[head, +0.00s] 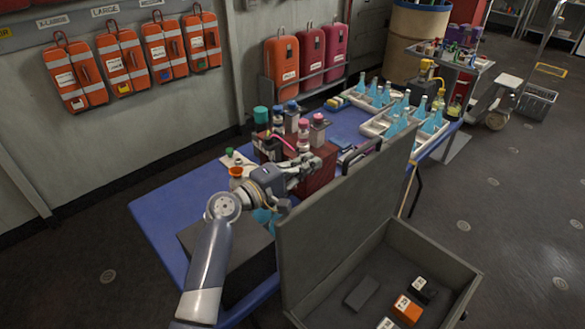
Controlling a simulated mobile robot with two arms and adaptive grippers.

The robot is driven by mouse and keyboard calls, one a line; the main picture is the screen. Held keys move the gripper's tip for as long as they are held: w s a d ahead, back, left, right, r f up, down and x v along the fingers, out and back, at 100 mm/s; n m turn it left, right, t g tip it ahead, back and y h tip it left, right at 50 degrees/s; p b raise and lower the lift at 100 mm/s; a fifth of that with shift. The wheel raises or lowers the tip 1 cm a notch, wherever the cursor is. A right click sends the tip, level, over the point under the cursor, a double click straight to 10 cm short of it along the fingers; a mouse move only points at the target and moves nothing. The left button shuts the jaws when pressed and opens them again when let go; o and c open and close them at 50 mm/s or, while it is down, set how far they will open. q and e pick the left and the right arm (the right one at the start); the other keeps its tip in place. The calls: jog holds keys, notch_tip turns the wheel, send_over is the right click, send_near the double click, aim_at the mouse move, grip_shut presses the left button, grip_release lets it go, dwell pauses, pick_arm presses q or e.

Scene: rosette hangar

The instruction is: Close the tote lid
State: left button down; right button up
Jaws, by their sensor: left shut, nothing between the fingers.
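The grey tote (440,255) stands open at the lower right, and I see into it. Its lid (345,215) is raised steeply along the tote's left side. A dark handle (362,150) shows at the lid's upper edge. My left gripper (318,168) is shut and empty above the blue table, on the outer side of the lid, close to its upper edge. I cannot tell whether it touches the lid. My right gripper is not in view. The lid hides part of the table.
Inside the tote lie an orange box (407,309) and several dark boxes. The blue table (165,212) holds a dark red crate (324,160) with bottles, a grey case (215,262) and trays of blue flasks (408,125).

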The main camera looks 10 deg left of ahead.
pick_arm(q)
jog(key=d, duration=0.1)
jog(key=d+p, duration=0.1)
jog(key=d, duration=0.2)
jog(key=shift+s+d+r+p, duration=0.1)
jog(key=shift+s+d+p, duration=0.1)
jog(key=shift+s+p, duration=0.2)
jog(key=shift+w, duration=0.1)
